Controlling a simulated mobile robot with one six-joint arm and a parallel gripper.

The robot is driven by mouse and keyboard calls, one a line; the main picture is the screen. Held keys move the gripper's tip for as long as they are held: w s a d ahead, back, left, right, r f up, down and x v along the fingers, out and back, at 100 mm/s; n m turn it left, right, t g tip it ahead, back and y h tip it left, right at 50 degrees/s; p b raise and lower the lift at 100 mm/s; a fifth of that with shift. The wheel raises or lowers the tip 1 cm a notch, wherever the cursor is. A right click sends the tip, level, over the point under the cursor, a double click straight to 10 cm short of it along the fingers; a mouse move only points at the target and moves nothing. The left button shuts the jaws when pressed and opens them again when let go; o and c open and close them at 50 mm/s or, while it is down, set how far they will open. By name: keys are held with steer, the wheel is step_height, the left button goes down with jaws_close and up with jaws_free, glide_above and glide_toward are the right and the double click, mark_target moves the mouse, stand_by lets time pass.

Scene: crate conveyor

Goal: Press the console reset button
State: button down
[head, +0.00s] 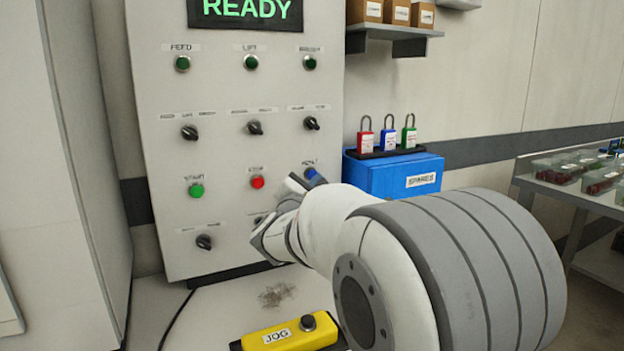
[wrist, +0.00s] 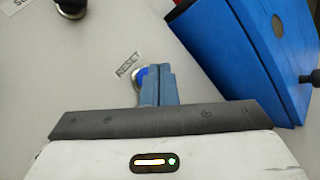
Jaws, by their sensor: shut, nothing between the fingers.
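The blue reset button (head: 311,173) is at the right of the console's (head: 225,100) button row with green and red buttons, partly hidden behind my arm in the head view. In the wrist view a "RESET" label sits beside the button (wrist: 141,74), whose blue cap and metal ring show partly behind my fingers. My gripper (wrist: 158,70) is shut and empty, its fingertips overlapping the button's right side. In the head view my gripper (head: 297,183) is seen from behind, close to the button. I cannot tell whether the fingertips touch it.
A green start button (head: 196,190) and red stop button (head: 257,182) lie left. A blue box (head: 385,173) with padlocks on top stands right of the console. A yellow JOG pendant (head: 290,334) lies in front. The display (head: 246,10) reads READY.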

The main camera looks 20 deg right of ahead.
steer(key=s+b, duration=0.2)
steer(key=s, duration=0.3)
steer(key=shift+d, duration=0.1)
stand_by(0.4)
stand_by(0.6)
